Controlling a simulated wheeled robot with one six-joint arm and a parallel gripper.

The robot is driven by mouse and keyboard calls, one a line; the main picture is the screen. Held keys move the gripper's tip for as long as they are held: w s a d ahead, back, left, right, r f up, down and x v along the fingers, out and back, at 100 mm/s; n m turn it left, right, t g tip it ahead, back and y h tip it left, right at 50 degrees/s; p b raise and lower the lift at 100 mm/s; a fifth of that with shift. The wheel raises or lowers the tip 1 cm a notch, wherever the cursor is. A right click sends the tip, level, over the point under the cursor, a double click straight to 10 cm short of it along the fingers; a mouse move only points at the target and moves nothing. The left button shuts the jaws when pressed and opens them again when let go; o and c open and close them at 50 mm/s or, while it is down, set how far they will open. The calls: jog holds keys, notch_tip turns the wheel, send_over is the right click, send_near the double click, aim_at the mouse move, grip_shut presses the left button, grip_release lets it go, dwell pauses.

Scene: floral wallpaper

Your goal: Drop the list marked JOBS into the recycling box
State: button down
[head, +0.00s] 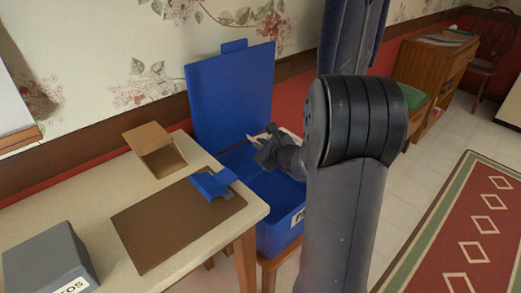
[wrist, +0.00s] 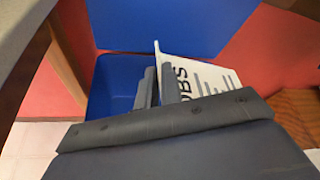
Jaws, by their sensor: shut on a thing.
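My gripper (wrist: 158,88) is shut on a white list (wrist: 205,74) with large dark letters, of which "OBS" is readable, and grey lines below. The fingers cover part of the list. In the head view my gripper (head: 265,152) is over the opening of the blue recycling box (head: 280,232), in front of its raised lid (head: 232,95). Only small pale bits of the list show there. The box's blue inside (wrist: 113,88) lies behind and below the fingers in the wrist view. My arm hides the box's right side and part of its front label.
The pale table (head: 100,195) stands left of the box. It bears a brown mat (head: 165,232) with a blue and grey object (head: 213,184), an open brown holder (head: 160,155) and a grey labelled box (head: 45,265). A wooden desk (head: 435,70) stands at back right.

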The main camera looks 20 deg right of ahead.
notch_tip(320, 180, down, 6)
jog(key=b, duration=0.3)
jog(key=shift+r+b, duration=0.1)
jog(key=shift+b, duration=0.2)
jog(key=c, duration=1.5)
grip_release()
jog(key=p+v, duration=0.1)
jog(key=v, duration=1)
jog(key=shift+w, duration=0.1)
